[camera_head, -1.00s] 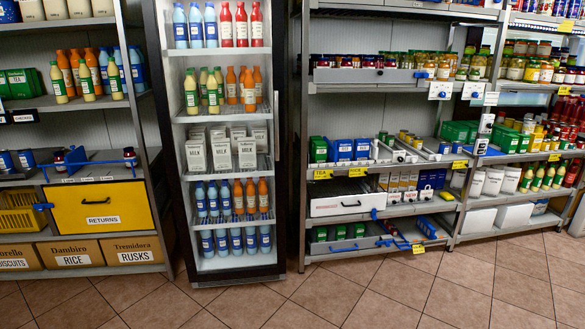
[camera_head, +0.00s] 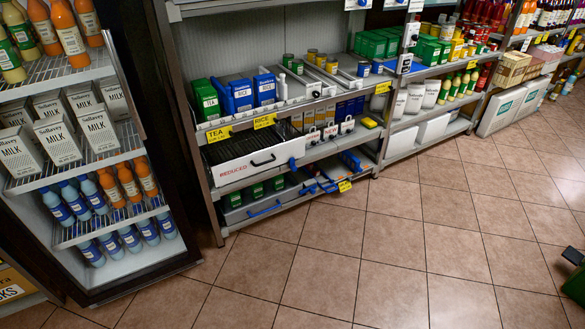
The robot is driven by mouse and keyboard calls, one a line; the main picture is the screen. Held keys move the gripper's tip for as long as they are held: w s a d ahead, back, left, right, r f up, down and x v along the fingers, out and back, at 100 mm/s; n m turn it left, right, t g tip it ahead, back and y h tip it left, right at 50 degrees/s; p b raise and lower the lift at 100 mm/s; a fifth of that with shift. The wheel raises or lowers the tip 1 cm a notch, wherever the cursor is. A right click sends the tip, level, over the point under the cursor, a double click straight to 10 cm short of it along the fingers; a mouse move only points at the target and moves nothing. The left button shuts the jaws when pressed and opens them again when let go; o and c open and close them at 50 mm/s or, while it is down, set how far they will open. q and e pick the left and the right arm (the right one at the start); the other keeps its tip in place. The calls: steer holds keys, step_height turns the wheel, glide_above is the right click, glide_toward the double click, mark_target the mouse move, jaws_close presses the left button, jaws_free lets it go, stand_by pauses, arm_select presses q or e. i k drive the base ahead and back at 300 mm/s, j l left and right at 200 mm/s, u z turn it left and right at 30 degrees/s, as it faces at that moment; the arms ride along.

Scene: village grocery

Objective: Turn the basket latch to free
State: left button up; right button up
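I see no basket and no latch that I can identify as the basket latch. Neither of my grippers is in view. Small blue parts show on the shelf unit ahead: a blue tab (camera_head: 292,163) at the right end of the white REDUCED drawer (camera_head: 235,170), and a blue bar (camera_head: 265,208) along the front of the grey bottom tray. I cannot tell whether either one turns.
A fridge with milk cartons (camera_head: 56,140) and bottles stands at the left. Shelves with tea boxes (camera_head: 203,98), rice boxes (camera_head: 235,95) and jars run to the right. White bins (camera_head: 497,112) stand farther right. A green object (camera_head: 575,287) is cut off at the right edge. The tiled floor (camera_head: 390,250) is clear.

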mark_target(291, 160)
steer(key=i+l+z, duration=0.2)
steer(key=i, duration=0.3)
steer(key=i+z, duration=0.2)
steer(key=i, duration=0.35)
